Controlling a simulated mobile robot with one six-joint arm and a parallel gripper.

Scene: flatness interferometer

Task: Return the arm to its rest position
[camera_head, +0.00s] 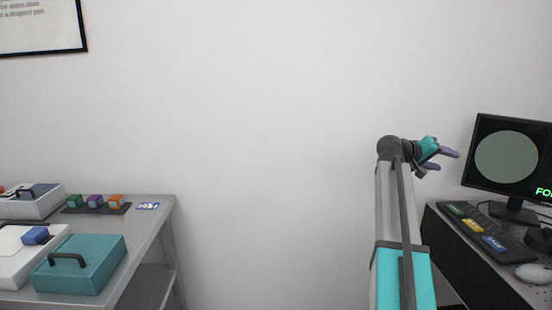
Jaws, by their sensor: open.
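My arm stands up at the right of the head camera view, in front of the white wall. My gripper (447,158) is at its top end and points to the right, toward the monitor. Its two purple-grey fingers are apart, and nothing shows between them. The gripper is in the air, left of the monitor and above the right desk.
A monitor (506,157), a panel with coloured buttons (480,229) and a mouse (534,273) are on the right desk (460,255). A left table (150,213) holds a teal box (85,264), white boxes and coloured blocks. The middle is clear.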

